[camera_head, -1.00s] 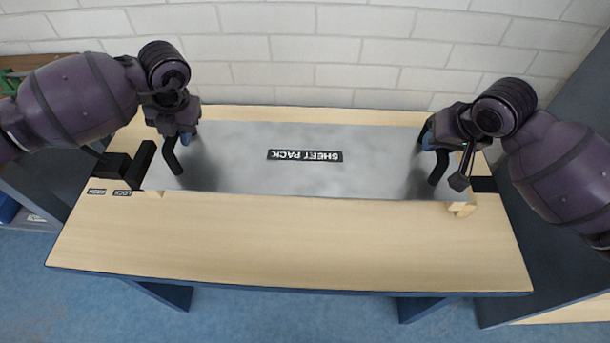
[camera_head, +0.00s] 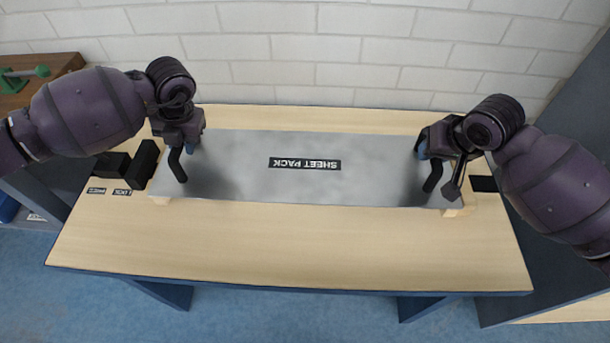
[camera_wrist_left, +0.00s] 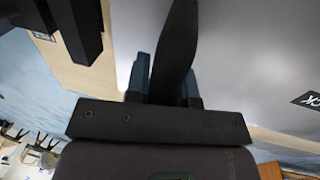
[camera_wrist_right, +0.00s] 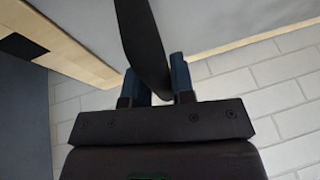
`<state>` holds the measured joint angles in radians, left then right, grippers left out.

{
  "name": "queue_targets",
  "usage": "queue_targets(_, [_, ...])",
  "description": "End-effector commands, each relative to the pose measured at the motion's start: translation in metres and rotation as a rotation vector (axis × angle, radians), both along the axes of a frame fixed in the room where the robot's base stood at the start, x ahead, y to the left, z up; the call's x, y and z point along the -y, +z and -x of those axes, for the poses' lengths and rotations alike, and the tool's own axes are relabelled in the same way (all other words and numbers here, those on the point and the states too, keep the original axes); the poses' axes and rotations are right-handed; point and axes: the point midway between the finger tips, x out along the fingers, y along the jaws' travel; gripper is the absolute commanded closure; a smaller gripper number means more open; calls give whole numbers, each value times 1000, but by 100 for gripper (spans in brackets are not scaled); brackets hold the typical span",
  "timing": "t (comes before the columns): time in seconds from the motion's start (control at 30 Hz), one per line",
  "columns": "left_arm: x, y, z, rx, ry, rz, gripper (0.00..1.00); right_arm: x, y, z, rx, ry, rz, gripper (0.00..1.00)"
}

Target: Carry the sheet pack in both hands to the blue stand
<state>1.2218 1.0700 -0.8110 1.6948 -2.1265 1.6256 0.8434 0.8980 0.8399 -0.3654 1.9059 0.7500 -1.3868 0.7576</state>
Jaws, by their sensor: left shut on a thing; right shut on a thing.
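The left wrist view shows the left handle (camera_wrist_left: 176,50) between the fingers, and the right wrist view shows the right handle (camera_wrist_right: 143,45). The blue stand cannot be made out for certain.
The pale wooden table (camera_head: 290,245) has a clear front half and blue legs. Black blocks (camera_head: 143,163) stand by the pack's left end, near small labels. A white brick wall (camera_head: 300,50) rises behind. A brown surface with a green item (camera_head: 25,72) is at far left.

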Motion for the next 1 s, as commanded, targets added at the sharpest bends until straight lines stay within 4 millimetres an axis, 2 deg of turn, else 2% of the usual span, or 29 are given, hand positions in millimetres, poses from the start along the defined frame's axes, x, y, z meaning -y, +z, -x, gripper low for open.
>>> queue_targets(0.27, [0, -7, -1, 5, 2, -1, 100, 0, -7, -2, 7, -1, 0, 100])
queue_targets(0.3, [-1, -9, -1, 3, 1, -1, 76, 1, -9, -1, 3, -1, 1, 75])
queue_targets(0.47, [0, -9, -1, 2, 2, -1, 52, 0, -9, -1, 3, 0, 1, 51])
queue_targets(1.0, [1, -7, 0, 1, 0, 0, 52, 0, -11, 0, 1, 0, 0, 51])
